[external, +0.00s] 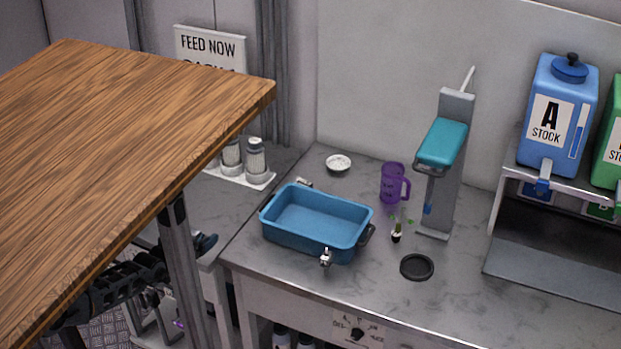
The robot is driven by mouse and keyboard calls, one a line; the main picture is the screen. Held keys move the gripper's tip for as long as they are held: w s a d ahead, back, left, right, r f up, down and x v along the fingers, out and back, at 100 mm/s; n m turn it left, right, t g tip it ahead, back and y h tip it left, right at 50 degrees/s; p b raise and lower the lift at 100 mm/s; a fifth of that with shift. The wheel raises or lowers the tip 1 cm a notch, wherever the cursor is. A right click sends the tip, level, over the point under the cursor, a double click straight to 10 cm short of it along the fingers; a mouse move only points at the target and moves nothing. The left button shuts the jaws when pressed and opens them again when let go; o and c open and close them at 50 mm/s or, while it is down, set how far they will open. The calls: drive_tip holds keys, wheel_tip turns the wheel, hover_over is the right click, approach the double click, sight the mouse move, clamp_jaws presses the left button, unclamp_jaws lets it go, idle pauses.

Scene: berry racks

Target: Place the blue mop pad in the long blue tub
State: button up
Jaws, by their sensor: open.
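The long blue tub (270,226) stands on the grey counter, open at the top and with no contents that I can make out. It has metal clips at its back and front edges and a dark handle on its right end. I cannot clearly pick out a blue mop pad. A teal padded block (442,142) sits high on a grey upright stand to the right of the tub, but I cannot tell whether it is the pad. My gripper is not visible; the wooden tabletop hides much of the lower left.
The wooden tabletop (130,150) fills the left. Around the tub are a purple mug (392,184), a small white bowl (338,163), a small plant (396,235) and a black disc (417,267). A blue stock container (558,115) stands on a rack at right. The counter's front right is clear.

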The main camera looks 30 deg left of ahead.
drive_tip(key=g+p, duration=0.1)
drive_tip(key=p, duration=0.1)
approach(194, 229)
drive_tip(key=x, duration=0.3)
drive_tip(key=shift+w+a+r, duration=0.15)
drive_tip(key=shift+w, duration=0.1)
drive_tip(key=shift+f+p+x, duration=0.2)
drive_tip(key=shift+p+x, duration=0.15)
drive_tip(key=shift+x, duration=1.6)
drive_tip(key=shift+f+p+x, duration=0.2)
drive_tip(key=shift+p+x, duration=0.15)
drive_tip(key=shift+x, duration=1.6)
drive_tip(key=shift+s+a, duration=0.1)
drive_tip(key=shift+s, duration=0.1)
drive_tip(key=c, duration=1.1)
drive_tip(key=shift+r, duration=0.1)
